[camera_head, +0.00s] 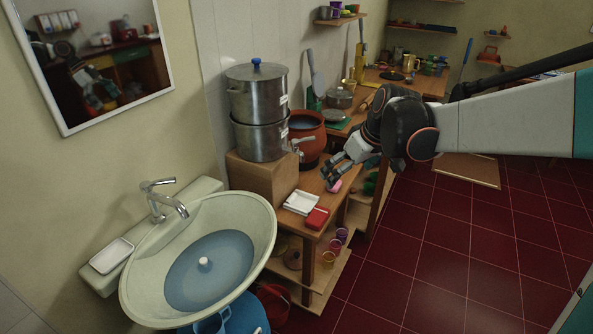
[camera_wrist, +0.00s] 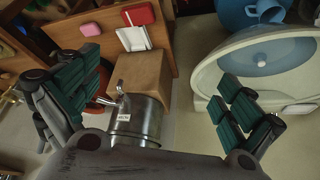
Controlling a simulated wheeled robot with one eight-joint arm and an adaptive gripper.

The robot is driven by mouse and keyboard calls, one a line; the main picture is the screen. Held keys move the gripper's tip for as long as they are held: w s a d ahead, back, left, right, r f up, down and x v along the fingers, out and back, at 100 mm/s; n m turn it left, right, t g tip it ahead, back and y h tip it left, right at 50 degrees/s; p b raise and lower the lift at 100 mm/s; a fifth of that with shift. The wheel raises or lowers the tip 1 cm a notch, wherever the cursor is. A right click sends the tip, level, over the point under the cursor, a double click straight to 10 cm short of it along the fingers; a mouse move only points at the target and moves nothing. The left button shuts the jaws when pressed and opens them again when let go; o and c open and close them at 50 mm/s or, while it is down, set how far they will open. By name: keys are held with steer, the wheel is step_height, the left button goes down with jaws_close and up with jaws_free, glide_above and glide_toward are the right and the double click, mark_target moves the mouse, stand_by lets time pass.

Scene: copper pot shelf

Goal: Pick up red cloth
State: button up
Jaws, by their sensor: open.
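A small flat red item (camera_head: 317,218), which looks like the folded red cloth, lies near the front corner of a wooden table (camera_head: 314,183), right beside a white rectangular item (camera_head: 300,202). In the wrist view the red item (camera_wrist: 140,14) is at the top, next to the pale item (camera_wrist: 133,38). My gripper (camera_head: 337,172) is above the table's right edge, beyond the red item and apart from it. In the wrist view my gripper (camera_wrist: 165,85) has its fingers spread wide with nothing held between them.
A wooden block (camera_head: 262,182) bears a stacked steel dispenser (camera_head: 258,110) with a tap. A brown clay pot (camera_head: 307,136) stands behind. A sink (camera_head: 262,222) is at the left front. A pink object (camera_head: 336,187) is under my gripper. The tiled floor (camera_head: 450,240) is clear at right.

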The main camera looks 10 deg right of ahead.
steer(key=w+d+f+n+y, duration=0.1)
steer(key=w+d+f+n, duration=0.1)
steer(key=w+f, duration=0.8)
steer(key=n+g+y+b, duration=0.1)
steer(key=n+y+b, duration=0.1)
steer(key=n, duration=0.1)
glide_toward(319, 215)
steer(key=shift+b+x, duration=2.65)
steer(key=shift+x, duration=2.1)
steer(key=shift+r, duration=0.1)
steer(key=c, duration=0.9)
